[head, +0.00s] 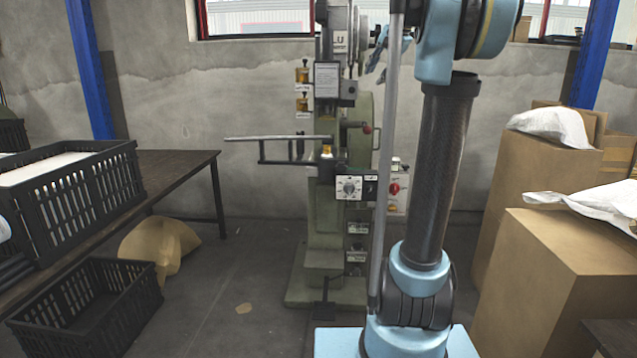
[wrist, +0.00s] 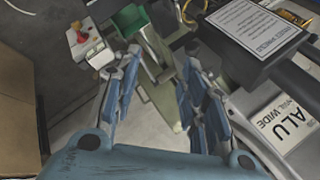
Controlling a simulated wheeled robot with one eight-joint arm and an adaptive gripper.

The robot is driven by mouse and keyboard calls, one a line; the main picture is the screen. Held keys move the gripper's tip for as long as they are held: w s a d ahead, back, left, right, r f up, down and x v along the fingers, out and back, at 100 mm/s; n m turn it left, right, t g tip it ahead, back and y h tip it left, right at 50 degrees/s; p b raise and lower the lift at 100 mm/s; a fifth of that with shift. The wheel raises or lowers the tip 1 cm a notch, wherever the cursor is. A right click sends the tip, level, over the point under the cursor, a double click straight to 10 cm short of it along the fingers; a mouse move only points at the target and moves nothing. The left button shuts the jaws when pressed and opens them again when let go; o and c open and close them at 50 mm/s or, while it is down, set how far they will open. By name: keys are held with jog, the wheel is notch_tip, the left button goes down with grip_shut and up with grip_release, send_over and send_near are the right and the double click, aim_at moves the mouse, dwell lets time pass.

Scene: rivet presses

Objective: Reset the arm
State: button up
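My gripper (wrist: 161,62) is open in the wrist view. Its two blue and grey fingers stand apart, with nothing held between them. In the head view it shows only partly, as blue finger parts (head: 382,56) beside the upper part of the green rivet press (head: 325,215). My arm rises in front of the press and hides some of its right side. In the wrist view the press head, with a printed white label (wrist: 256,30) and an "ALU" sign (wrist: 283,120), is close to the right of the fingers. I cannot tell whether they touch.
A dark table (head: 175,172) with a black crate (head: 75,205) stands at left; another crate (head: 90,315) is on the floor. Cardboard boxes (head: 535,280) stand close on the right. A grey bar (head: 270,138) juts left from the press. Floor between table and press is mostly clear.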

jog(key=s+f+n+g+h, duration=0.1)
jog(key=s+f+n, duration=0.3)
jog(key=s+f, duration=1.6)
jog(key=s+a+f+n+g+h, duration=0.1)
jog(key=s+f+n+g+h, duration=0.1)
jog(key=s+f, duration=1.8)
notch_tip(320, 180, down, 7)
jog(key=shift+s+f+n+g+h, duration=0.25)
jog(key=shift+n+g, duration=0.35)
jog(key=shift+n, duration=0.6)
jog(key=shift+w+r, duration=0.15)
jog(key=shift+r, duration=0.05)
